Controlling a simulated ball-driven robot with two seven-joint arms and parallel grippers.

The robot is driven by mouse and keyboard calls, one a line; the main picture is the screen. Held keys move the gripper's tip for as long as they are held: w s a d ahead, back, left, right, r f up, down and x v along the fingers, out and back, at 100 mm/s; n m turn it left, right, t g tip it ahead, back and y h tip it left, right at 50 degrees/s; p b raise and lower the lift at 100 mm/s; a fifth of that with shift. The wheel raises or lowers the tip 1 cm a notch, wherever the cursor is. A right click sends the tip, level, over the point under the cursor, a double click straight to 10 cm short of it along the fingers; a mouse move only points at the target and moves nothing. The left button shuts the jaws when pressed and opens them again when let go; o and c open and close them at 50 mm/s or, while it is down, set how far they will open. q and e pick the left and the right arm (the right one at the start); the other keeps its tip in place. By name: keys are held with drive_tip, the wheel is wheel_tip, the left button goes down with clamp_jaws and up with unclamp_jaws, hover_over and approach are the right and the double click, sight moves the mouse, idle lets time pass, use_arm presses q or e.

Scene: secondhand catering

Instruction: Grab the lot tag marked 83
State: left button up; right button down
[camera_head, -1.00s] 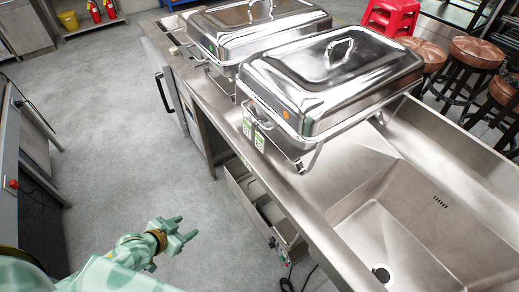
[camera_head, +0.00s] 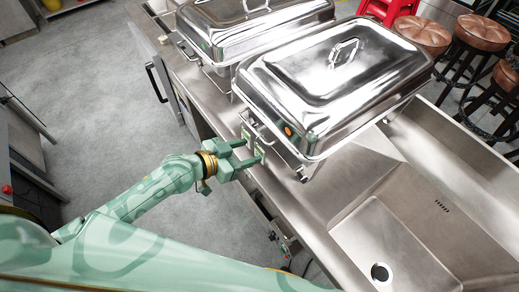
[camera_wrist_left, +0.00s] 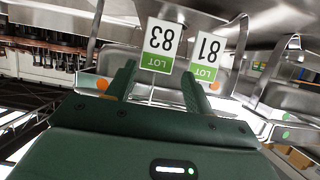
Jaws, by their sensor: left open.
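The lot tag marked 83 (camera_wrist_left: 162,42) is a white card with a green LOT band, upside down in the left wrist view. It hangs at the front of the nearer chafing dish (camera_head: 330,85). In the head view it is the right-hand tag (camera_head: 260,151), partly covered by my fingers. The similar tag marked 81 (camera_wrist_left: 208,55) hangs close beside it; it also shows in the head view (camera_head: 246,135). My left gripper (camera_head: 251,152) is open and empty at the tags. My right gripper is not in view.
The steel counter (camera_head: 290,195) runs under the dishes, with a sink (camera_head: 395,250) at the right. A second chafing dish (camera_head: 250,30) stands behind. Stools (camera_head: 480,35) stand beyond the counter. The grey floor (camera_head: 90,90) at the left is clear.

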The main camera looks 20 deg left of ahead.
sight(259, 150)
use_arm(q)
drive_tip(key=x, duration=0.5)
drive_tip(key=shift+s+d+f, duration=0.1)
drive_tip(key=shift+d, duration=0.1)
clamp_jaws()
